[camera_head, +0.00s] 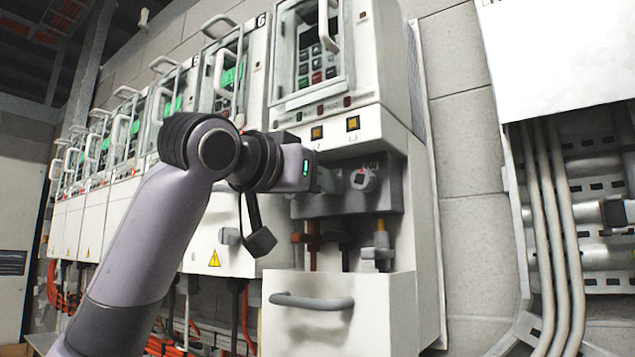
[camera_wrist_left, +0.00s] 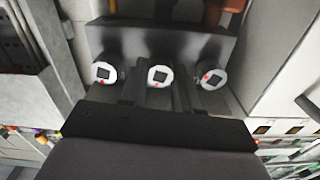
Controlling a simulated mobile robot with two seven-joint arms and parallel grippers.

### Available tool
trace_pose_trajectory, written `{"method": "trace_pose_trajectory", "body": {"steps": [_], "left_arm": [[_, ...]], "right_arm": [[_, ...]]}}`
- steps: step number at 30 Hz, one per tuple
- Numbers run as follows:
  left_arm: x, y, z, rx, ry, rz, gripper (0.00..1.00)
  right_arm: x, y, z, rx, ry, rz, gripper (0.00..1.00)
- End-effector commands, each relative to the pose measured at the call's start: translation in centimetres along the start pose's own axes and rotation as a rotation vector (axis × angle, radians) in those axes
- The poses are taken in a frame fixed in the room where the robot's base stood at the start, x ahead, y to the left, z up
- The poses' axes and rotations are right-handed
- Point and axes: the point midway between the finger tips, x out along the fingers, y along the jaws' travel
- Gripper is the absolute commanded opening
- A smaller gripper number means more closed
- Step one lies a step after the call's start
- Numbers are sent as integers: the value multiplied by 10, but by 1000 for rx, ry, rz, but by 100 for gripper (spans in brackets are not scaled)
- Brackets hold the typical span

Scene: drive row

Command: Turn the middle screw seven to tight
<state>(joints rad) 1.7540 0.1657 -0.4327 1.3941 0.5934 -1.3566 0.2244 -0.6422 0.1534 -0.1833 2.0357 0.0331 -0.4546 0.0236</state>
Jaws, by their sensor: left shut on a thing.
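The terminal block (camera_head: 340,203) is a dark grey box under the two yellow buttons of the nearest drive. My left gripper (camera_head: 330,181) reaches it from the left and hides the middle screw in the head view. The left wrist view shows three screws with white round faces, dark square centres and red marks. The middle screw (camera_wrist_left: 159,77) lies between the fingers of my left gripper (camera_wrist_left: 158,92), which is shut on it. The wrist-left screw (camera_wrist_left: 106,73) and the wrist-right screw (camera_wrist_left: 212,78) are free. One outer screw (camera_head: 363,179) also shows right of my gripper.
Coloured cable ends (camera_head: 381,240) hang below the block. A light front panel with a grey handle (camera_head: 312,301) stands below. A row of similar drives (camera_head: 222,100) runs away to the left. Grey conduits (camera_head: 550,220) stand at the right, past bare wall.

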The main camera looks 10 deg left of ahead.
Motion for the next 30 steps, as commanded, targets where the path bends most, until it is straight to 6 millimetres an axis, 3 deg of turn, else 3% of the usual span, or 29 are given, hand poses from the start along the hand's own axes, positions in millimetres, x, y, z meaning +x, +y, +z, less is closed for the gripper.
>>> {"method": "trace_pose_trajectory", "body": {"steps": [11, 30], "left_arm": [[1, -1, -3, 210, -1, 0, 1], [0, -2, -4, 818, -2, 0, 1]], "right_arm": [[-11, 3, -12, -12, 4, 8, 43], [-40, 9, -39, -21, 10, 36, 43]]}}
